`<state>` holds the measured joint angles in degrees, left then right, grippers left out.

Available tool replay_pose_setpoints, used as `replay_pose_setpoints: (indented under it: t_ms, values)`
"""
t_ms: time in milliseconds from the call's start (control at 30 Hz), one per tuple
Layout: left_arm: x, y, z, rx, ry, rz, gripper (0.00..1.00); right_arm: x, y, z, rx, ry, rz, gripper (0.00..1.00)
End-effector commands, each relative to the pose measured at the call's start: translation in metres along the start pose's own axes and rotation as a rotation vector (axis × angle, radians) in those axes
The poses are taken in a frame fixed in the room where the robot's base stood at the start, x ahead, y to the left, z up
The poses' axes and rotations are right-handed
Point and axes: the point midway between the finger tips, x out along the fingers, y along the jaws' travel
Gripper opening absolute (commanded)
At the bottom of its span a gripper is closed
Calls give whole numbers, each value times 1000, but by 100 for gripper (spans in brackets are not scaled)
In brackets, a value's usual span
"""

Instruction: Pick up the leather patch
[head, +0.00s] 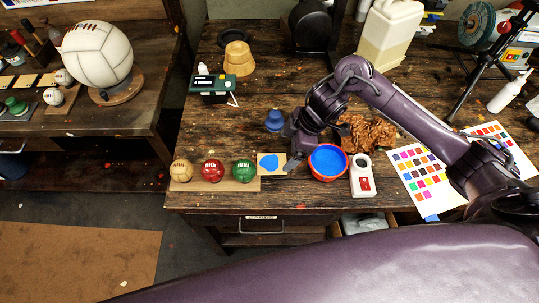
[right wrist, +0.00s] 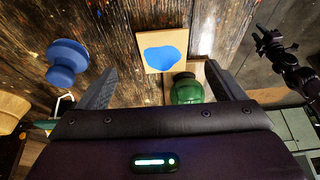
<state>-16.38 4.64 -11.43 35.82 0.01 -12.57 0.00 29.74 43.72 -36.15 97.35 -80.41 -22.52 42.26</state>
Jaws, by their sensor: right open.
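The leather patch is a tan square with a blue paint blot (head: 277,170). It lies flat on the dark wooden bench near the front edge, just right of the ball board. My right gripper (head: 289,161) is over its right side, open and empty. In the right wrist view the patch (right wrist: 149,60) lies beyond the spread fingers (right wrist: 163,88), roughly centred between them, apart from both. The gap in height is hard to judge. My left gripper is not in view.
Tan, red (head: 213,171) and green (head: 244,171) balls sit on a board left of the patch. A red-rimmed bowl of blue paint (head: 327,161) and a white device (head: 362,177) stand right. A blue knobbed tool (head: 275,121) stands behind. Bench left of centre is fairly clear.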

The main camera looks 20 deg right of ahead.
Motion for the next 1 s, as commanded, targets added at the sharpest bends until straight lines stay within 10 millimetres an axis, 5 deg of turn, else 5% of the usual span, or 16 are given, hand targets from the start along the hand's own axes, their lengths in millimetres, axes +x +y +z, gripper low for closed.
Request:
replay_pose_setpoints:
  t_ms: [300,500,800,1000]
  values:
    - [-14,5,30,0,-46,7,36,38,-2,-1,3,1,-3,89]
    - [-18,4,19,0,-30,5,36,67,-2,0,0,1,-1,89]
    - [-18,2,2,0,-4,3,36,73,-1,1,-2,1,3,89]
    - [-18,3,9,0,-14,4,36,72,-1,1,-2,1,3,63]
